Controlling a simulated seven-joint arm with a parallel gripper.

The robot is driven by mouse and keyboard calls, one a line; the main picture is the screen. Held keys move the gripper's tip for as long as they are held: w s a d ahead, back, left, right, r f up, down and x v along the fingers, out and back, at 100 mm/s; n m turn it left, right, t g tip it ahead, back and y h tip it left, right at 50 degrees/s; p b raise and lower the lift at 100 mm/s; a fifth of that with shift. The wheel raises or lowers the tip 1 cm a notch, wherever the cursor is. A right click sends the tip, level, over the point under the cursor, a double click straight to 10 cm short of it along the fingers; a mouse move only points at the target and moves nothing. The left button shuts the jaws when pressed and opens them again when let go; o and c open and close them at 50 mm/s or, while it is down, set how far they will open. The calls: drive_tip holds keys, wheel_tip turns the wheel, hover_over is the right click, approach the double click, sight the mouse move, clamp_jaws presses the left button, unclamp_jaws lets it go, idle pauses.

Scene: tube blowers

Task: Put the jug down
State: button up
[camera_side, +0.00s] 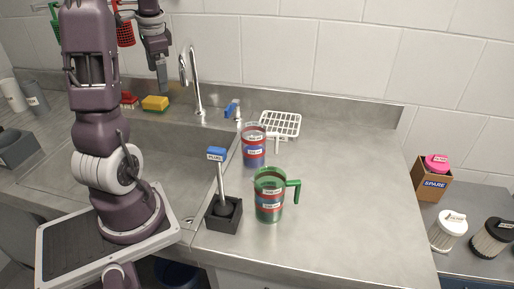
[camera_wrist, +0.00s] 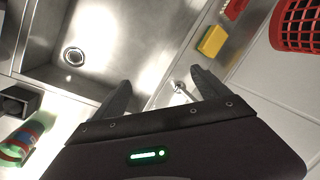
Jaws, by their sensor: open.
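Which jug the task means I cannot tell. My gripper (camera_side: 162,80) is open and empty, high over the back of the sink near the tap. Its two fingers (camera_wrist: 160,85) are spread in the wrist view, far from both jugs.
The tap (camera_side: 194,85) rises close to my gripper. A yellow sponge (camera_side: 155,103) and a white rack (camera_side: 281,124) lie behind. The counter's right side is clear.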

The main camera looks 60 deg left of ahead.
drive_tip(key=w+d+r+m+t+y, duration=0.3)
drive_tip(key=w+r+m, duration=0.1)
drive_tip(key=w+r, duration=0.6)
drive_tip(key=w+d+r+m+t+y, duration=0.35)
drive_tip(key=w+r, duration=0.45)
drive_tip(key=r, duration=0.4)
drive_tip(key=m+g+h, duration=0.2)
drive_tip(key=g+h, duration=0.4)
drive_tip(key=h, duration=0.4)
approach(257, 138)
wheel_tip(257, 138, down, 6)
drive_tip(key=w+a, duration=0.1)
drive_tip(key=a, duration=0.1)
drive_tip(key=shift+y, duration=0.25)
drive_tip(key=f, duration=0.6)
drive_tip(key=shift+w+a+f, duration=0.1)
drive_tip(key=shift+w+f, duration=0.15)
drive_tip(key=shift+w, duration=0.1)
drive_tip(key=shift+r, duration=0.1)
drive_tip(key=c, duration=1.8)
